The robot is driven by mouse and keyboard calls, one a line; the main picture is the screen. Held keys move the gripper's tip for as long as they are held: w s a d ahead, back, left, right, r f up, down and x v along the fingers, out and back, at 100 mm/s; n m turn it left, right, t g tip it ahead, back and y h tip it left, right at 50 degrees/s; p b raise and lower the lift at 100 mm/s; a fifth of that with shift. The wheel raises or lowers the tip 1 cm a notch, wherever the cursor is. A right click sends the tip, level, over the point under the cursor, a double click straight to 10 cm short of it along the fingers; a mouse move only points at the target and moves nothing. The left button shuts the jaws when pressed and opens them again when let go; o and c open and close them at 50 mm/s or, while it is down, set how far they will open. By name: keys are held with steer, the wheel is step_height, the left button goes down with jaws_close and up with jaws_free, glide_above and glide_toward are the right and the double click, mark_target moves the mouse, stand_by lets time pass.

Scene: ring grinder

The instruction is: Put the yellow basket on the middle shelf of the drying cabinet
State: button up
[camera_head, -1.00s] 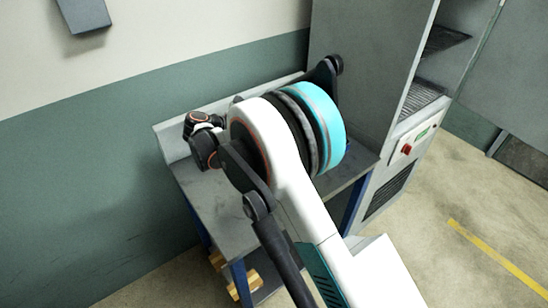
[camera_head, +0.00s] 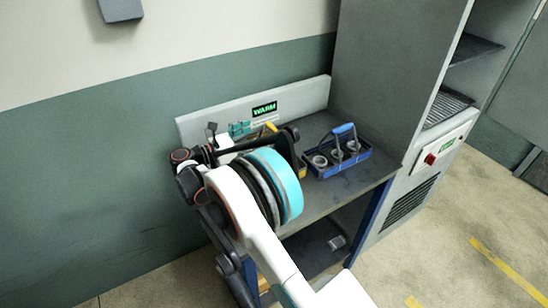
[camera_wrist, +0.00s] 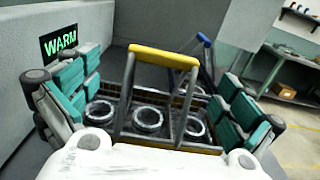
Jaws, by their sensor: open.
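The yellow basket, with a yellow grip on its tall handle (camera_wrist: 165,57), stands on the bench and holds three visible rings. In the wrist view the handle rises between the teal fingers of my gripper (camera_wrist: 155,97), which is open and apart from it. The drying cabinet (camera_head: 395,60) stands open at the right; two dark shelves show, an upper one (camera_head: 473,47) and a lower one (camera_head: 446,106). Neither holds a visible basket.
A blue basket (camera_head: 338,160) with rings stands on the grey bench (camera_head: 365,187), right of the yellow one; its blue handle (camera_wrist: 205,40) shows behind. A backboard with a green WARM sign (camera_head: 264,109) runs along the wall. The cabinet's panel has a red knob (camera_head: 430,159).

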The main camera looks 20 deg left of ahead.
mark_target(272, 130)
steer(key=shift+d+r+b+x, duration=0.15)
steer(key=shift+b+x, duration=0.35)
steer(key=shift+x, duration=1.1)
steer(key=shift+d+r+b+x, duration=0.15)
steer(key=shift+b+x, duration=0.35)
steer(key=shift+x, duration=1.05)
steer(key=shift+s+a, duration=0.15)
steer(key=shift+s, duration=0.05)
steer(key=c, duration=1.7)
steer(key=shift+r, duration=0.1)
steer(key=shift+c, duration=1.2)
steer(key=shift+r, duration=0.1)
